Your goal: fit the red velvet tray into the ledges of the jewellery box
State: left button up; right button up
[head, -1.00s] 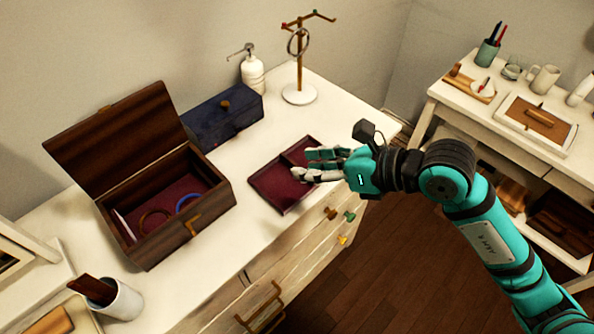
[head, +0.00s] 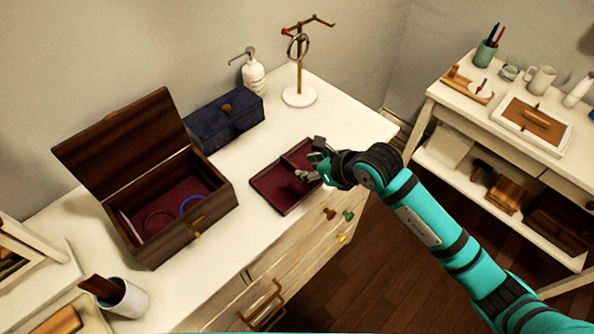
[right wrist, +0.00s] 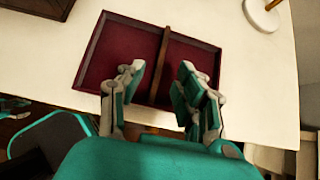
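The red velvet tray (head: 276,187) lies flat on the white dresser top, near its front edge. In the right wrist view the tray (right wrist: 118,52) shows a wooden divider across it. My right gripper (head: 304,176) is over the tray's right part. I cannot tell whether the fingers touch the tray. The wooden jewellery box (head: 207,219) stands open to the left, its lid tilted back. My left gripper is not in view.
A dark blue box (head: 222,120), a soap dispenser (head: 253,76) and a jewellery stand (head: 298,95) are behind the tray. A blue ring (head: 190,203) and a brown ring (head: 158,222) lie inside the jewellery box. A cup (head: 124,301) stands at front left. Dresser top between box and tray is clear.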

aim_at(298, 168)
jog(key=shift+w+a+f, duration=0.2)
jog(key=p+x, duration=0.1)
jog(key=x, duration=0.2)
jog(key=shift+w+a+f+p, duration=0.1)
jog(key=shift+w+f+p, duration=0.1)
jog(key=shift+p, duration=0.15)
jog(key=shift+w+a+f, duration=0.25)
jog(key=shift+f, duration=0.15)
grip_shut()
